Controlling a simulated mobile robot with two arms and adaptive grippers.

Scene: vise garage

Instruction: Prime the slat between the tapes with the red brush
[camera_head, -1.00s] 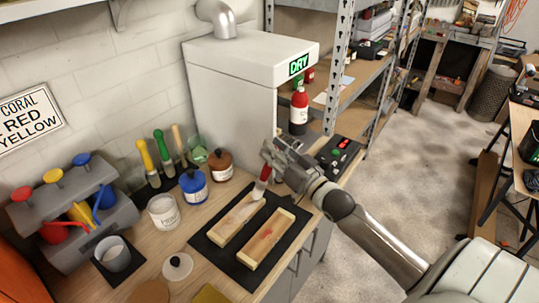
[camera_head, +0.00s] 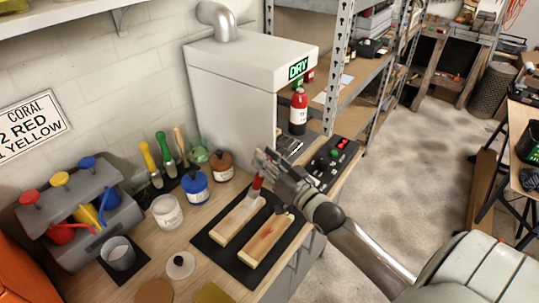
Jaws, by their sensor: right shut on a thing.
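My right gripper (camera_head: 264,163) is shut on the red brush (camera_head: 257,183), holding its red handle with the pale bristles pointing down. The bristles are at the far end of the left wooden slat (camera_head: 234,222); I cannot tell whether they touch it. A second slat (camera_head: 264,242), with a small reddish mark, lies parallel to its right. Both lie on a black mat (camera_head: 222,257). The left slat's surface has a paler area, but tape edges are too small to make out. A white primer jar (camera_head: 167,213) stands open left of the mat. My left gripper is not in view.
A blue jar (camera_head: 196,190), a brown jar (camera_head: 221,168) and brushes with yellow, green and tan handles stand behind. The grey DRY box (camera_head: 232,100) and a control panel (camera_head: 330,163) border the work area. A round lid (camera_head: 180,265) lies left of the mat.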

